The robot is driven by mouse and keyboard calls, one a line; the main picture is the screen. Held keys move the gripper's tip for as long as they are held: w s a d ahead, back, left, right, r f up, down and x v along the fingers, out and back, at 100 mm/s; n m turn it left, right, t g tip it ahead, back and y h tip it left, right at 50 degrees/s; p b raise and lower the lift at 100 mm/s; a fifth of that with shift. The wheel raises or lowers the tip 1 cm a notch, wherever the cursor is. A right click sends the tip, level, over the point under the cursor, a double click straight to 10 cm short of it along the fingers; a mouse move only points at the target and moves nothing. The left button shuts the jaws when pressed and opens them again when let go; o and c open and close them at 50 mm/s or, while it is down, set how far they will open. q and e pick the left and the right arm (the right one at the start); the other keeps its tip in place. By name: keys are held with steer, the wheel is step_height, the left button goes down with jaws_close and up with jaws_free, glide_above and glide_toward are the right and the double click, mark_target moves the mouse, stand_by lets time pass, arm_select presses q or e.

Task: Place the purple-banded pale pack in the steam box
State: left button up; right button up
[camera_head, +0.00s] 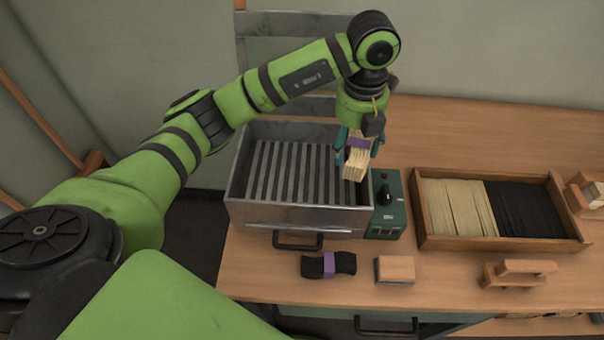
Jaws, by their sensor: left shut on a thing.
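The purple-banded pale pack (356,163) is a bundle of pale bristles with a purple band. My left gripper (359,149) is shut on it, its teal fingers on either side of the pack. They are over the right end of the steam box (306,219), a grey metal box with an open top and a slatted floor. The pack hangs tilted; I cannot tell whether it touches the box's wall or floor. The slats (290,172) in view are bare. My right gripper is not in view.
A black pack with a purple band (328,265) and a wood-topped block (395,269) lie in front of the box. A green control unit (386,217) adjoins its right side. A wooden tray (500,243) of pale and black bristles stands to the right.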

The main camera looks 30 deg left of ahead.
arm_select(q)
steer(key=shift+w+f+n, duration=0.1)
steer(key=shift+f+n, duration=0.05)
steer(key=shift+n, duration=0.85)
steer(key=shift+a+f, duration=0.2)
steer(key=s+a+f+p, duration=0.1)
steer(key=a+f, duration=0.1)
steer(key=a, duration=0.1)
steer(key=a+f+p, duration=0.1)
steer(key=a+f, duration=0.1)
steer(key=a, duration=0.2)
steer(key=s+a+f+p, duration=0.1)
steer(key=a+f, duration=0.1)
steer(key=a, duration=0.1)
steer(key=shift+s+a+f+p, duration=0.1)
steer(key=shift+s+a+p, duration=0.2)
steer(key=shift+s+p, duration=0.1)
steer(key=shift+a+f, duration=0.1)
steer(key=shift+f, duration=0.1)
step_height(320, 180, down, 3)
steer(key=shift+f+p, duration=0.1)
steer(key=shift+p, duration=0.6)
steer(key=shift+f, duration=0.35)
